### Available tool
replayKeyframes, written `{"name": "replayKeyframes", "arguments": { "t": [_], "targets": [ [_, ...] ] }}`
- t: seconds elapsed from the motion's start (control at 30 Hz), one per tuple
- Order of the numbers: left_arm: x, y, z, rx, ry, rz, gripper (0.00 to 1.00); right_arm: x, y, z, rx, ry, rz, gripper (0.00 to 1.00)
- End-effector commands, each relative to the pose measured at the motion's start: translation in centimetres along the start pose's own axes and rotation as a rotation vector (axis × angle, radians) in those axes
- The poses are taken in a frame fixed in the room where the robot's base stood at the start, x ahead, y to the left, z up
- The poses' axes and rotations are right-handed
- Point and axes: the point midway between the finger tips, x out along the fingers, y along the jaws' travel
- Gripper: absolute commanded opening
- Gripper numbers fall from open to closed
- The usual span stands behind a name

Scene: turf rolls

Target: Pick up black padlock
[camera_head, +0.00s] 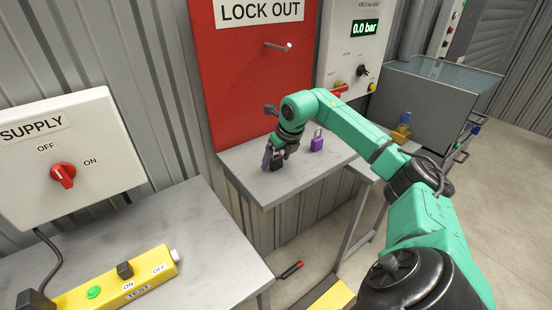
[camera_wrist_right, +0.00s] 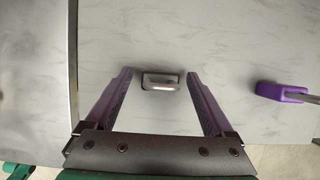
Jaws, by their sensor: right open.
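The black padlock (camera_head: 277,163) is on the grey shelf below the red board, partly hidden by my right gripper (camera_head: 274,156). In the right wrist view, the padlock (camera_wrist_right: 160,82) is seen from above, with its metal shackle catching the light. It lies between the lines of the two open fingers, near their tips (camera_wrist_right: 158,75), with a gap on both sides. My right gripper points down and is empty. My left gripper is not in view.
A purple padlock (camera_head: 317,142) stands to the right on the same shelf; it also shows in the right wrist view (camera_wrist_right: 280,92). A red board (camera_head: 240,90) with a metal peg (camera_head: 278,46) rises behind. A grey bin (camera_head: 425,100) stands farther right.

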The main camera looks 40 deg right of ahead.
Motion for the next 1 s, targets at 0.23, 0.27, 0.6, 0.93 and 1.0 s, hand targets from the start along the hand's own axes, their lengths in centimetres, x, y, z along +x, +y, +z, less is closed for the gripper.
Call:
{"name": "replayKeyframes", "arguments": {
  "t": [0.23,0.27,0.6,0.93,1.0],
  "targets": [
    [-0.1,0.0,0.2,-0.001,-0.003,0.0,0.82,0.7,0.0,0.0,-0.002,-0.001,-0.001,0.88],
    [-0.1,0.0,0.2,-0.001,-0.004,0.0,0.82,0.7,0.0,0.0,-0.002,-0.001,-0.001,0.8],
    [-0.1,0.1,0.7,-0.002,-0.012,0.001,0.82,0.7,0.0,0.0,-0.001,-0.002,0.0,0.0],
    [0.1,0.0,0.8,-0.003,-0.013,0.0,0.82,-1.2,0.0,0.9,-0.001,-0.007,0.0,0.0],
    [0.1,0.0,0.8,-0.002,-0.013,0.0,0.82,-2.9,0.0,1.6,-0.001,-0.009,0.0,0.0]
  ]
}}
